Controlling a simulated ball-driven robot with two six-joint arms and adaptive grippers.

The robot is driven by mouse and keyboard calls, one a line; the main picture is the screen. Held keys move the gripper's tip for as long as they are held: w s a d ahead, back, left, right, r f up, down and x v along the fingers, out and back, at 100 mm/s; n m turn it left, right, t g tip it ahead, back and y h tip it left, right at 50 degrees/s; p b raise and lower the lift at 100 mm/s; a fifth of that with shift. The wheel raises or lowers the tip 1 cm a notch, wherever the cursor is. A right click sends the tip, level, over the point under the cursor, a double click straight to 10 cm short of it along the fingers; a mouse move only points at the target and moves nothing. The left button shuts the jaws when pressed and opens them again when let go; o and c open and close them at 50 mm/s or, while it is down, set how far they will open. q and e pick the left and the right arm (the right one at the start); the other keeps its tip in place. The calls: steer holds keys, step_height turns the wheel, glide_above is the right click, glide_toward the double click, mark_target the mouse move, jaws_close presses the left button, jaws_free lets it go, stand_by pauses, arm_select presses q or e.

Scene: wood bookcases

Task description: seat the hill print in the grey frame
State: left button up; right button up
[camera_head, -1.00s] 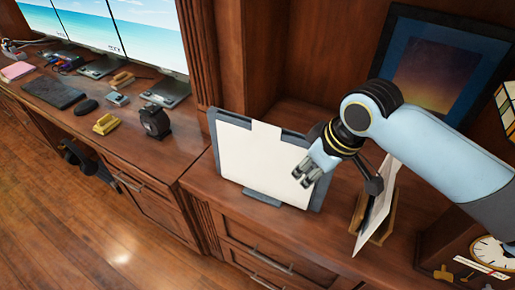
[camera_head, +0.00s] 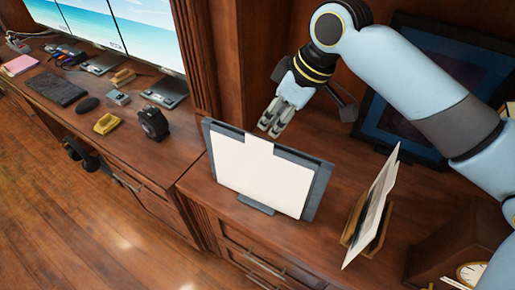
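The grey frame (camera_head: 318,188) stands upright, leaning slightly back, on the cabinet top. A blank white sheet (camera_head: 258,172) lies over its face, with a tab at its upper edge overlapping the frame's top border. No hill picture shows on it, so I cannot tell whether this is the print. A white sheet (camera_head: 378,205) stands tilted in a wooden holder to the right, seen nearly edge-on; its picture is unclear. My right gripper (camera_head: 269,129) is above and behind the frame's top edge, empty, its fingers slightly apart. My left gripper is not in view.
A dark blue framed picture (camera_head: 375,118) leans behind my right arm. The wooden holder (camera_head: 378,240) is close to the grey frame's right. A clock (camera_head: 472,273) is at the lower right. The desk (camera_head: 125,150) at left holds monitors and small items.

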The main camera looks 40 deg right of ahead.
mark_target(259, 138)
steer(key=p+x, duration=0.1)
steer(key=x, duration=0.4)
steer(key=shift+w+a, duration=0.15)
steer(key=shift+w, duration=0.05)
steer(key=shift+w+f, duration=0.1)
steer(key=shift+f, duration=0.3)
jaws_close()
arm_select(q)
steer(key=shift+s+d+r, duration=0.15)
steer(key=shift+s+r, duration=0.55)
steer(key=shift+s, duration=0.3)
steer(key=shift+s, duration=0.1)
